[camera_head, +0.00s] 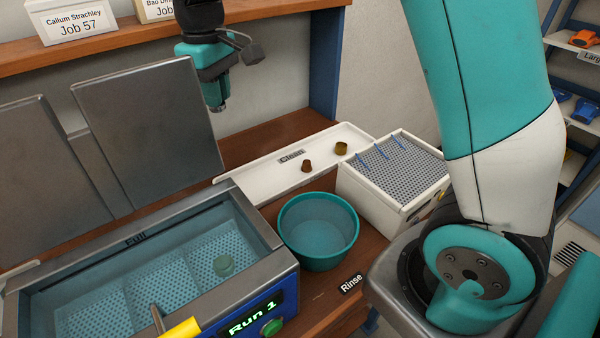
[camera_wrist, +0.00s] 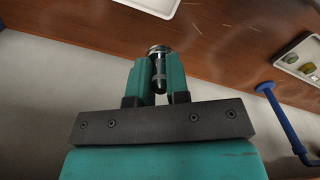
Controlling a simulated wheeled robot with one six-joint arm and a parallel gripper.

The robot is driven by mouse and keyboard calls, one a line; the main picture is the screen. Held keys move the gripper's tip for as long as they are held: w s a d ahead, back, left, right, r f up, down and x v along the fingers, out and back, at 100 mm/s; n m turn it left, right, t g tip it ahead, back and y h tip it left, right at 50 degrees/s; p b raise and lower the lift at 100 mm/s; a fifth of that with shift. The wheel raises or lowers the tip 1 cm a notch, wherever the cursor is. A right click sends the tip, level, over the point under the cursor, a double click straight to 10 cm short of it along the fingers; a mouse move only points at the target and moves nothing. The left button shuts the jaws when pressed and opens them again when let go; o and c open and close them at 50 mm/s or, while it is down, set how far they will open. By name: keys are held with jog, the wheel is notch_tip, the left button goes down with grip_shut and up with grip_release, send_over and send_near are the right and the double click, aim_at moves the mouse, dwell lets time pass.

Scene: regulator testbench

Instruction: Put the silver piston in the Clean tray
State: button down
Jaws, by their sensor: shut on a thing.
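My gripper (camera_head: 217,100) hangs high in front of the back wall, left of and above the Clean tray. In the wrist view my gripper (camera_wrist: 158,75) is shut on the silver piston (camera_wrist: 158,50), a small shiny metal piece between the two teal fingers. I cannot make the piston out in the head view. The long white Clean tray (camera_head: 255,187) lies on the brown bench behind the teal bowl. A small copper-brown part (camera_head: 307,166) and a brass-coloured part (camera_head: 341,148) sit in its right half. Its left half is bare.
The teal Rinse bowl (camera_head: 318,232) stands in front of the Clean tray. A white box with a perforated top (camera_head: 392,165) stands to its right. A shelf (camera_head: 120,50) runs behind.

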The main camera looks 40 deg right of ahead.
notch_tip(320, 180, down, 21)
jog(key=shift+f+p, duration=0.1)
jog(key=shift+p, duration=0.7)
jog(key=c, duration=1.1)
grip_release()
notch_tip(320, 180, up, 12)
jog(key=b, duration=0.1)
jog(key=shift+r+b, duration=0.2)
jog(key=shift+b, duration=0.1)
